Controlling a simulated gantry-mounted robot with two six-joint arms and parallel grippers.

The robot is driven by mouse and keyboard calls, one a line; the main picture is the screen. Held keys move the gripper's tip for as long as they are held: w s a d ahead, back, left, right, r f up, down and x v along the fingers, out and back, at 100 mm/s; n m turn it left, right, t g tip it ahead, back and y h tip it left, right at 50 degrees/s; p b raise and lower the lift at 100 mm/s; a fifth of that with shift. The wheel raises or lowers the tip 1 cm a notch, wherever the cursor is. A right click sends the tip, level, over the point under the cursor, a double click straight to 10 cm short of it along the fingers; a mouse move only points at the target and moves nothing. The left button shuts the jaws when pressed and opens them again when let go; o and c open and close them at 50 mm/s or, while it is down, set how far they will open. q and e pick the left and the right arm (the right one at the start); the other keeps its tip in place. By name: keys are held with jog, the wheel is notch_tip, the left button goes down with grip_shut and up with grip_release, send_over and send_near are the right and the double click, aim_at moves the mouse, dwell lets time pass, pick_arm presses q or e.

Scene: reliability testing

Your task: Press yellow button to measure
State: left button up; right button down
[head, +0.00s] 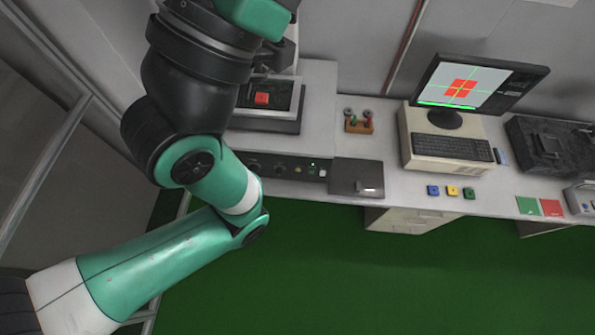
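A yellow button (453,190) sits on the front part of the grey bench, between a blue button (433,190) and a green button (469,193). Nothing touches it. A monitor (475,85) behind shows a red block pattern with a yellow-green cross on a pale screen. A machine with a red piece (262,98) on its dark platform stands left of the buttons, partly hidden by my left arm. My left arm comes in from the lower left, bends and reaches the top edge, well left of the yellow button. I see no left fingertips. My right gripper is not visible.
A dark control panel with small lights (312,165) and a dark flat box (357,178) are at the bench front. A small rack (358,124) and keyboard (452,147) lie behind. Green and red cards (551,208) lie to the right. The bench around the buttons is clear.

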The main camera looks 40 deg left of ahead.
pick_arm(q)
grip_shut()
dwell(1.3)
